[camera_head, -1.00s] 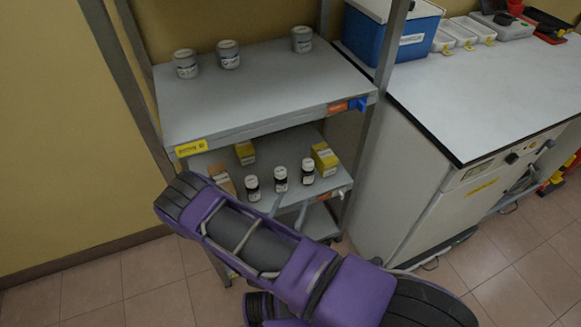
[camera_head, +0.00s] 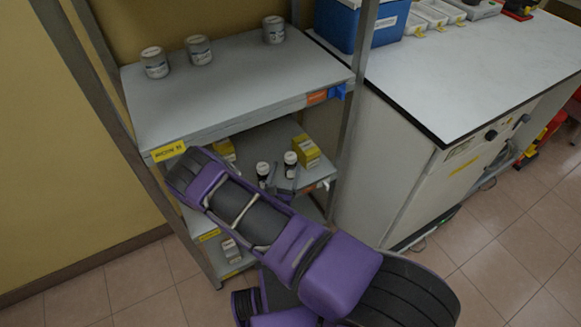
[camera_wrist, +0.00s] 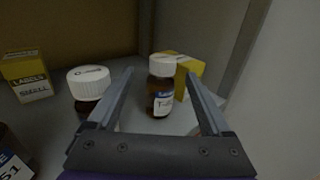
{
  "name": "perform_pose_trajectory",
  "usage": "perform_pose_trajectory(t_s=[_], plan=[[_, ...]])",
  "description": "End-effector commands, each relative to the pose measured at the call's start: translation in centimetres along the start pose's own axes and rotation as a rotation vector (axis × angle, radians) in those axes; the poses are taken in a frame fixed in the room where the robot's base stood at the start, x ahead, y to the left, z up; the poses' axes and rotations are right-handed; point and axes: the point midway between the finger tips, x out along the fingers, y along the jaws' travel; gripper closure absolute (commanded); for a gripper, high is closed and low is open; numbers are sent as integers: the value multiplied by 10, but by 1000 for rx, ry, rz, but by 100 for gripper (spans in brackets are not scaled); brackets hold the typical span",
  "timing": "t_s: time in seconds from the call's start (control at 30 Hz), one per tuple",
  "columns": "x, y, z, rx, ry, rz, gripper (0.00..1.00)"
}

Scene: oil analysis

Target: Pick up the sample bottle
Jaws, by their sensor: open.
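Small dark brown bottles with white caps stand upright on the middle shelf (camera_head: 272,134). In the wrist view, one bottle (camera_wrist: 162,98), with a label starting "T-", stands between the lines of my gripper's (camera_wrist: 159,73) open fingers, near the tips. A second bottle (camera_wrist: 90,84) is just left of the left finger, which partly hides it. A third (camera_wrist: 12,160), its label ending in "51", is cut off at the lower left. The head view shows two bottles, the right one (camera_head: 290,164) and one to its left (camera_head: 263,173); my arm hides part of the shelf. My gripper holds nothing.
A yellow box (camera_wrist: 188,67) stands behind the bottle between the fingers. A yellow labels box (camera_wrist: 28,76) is at the back left. A shelf post (camera_head: 356,90) rises at the right. The upper shelf (camera_head: 235,95) overhangs and carries white tins (camera_head: 198,50). A white-topped counter (camera_head: 450,80) is right.

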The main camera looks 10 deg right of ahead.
Motion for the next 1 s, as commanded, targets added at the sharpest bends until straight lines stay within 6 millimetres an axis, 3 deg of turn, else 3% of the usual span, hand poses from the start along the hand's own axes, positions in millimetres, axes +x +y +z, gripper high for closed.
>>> perform_pose_trajectory(t_s=[0.17, 0.5, 0.73, 1.0], plan=[[9, -1, 0, 1, 0, -2, 17], [53, -4, 1, 1, 0, -2, 17], [55, -4, 2, 0, 0, 0, 17], [55, -4, 2, 0, 0, -1, 65]])
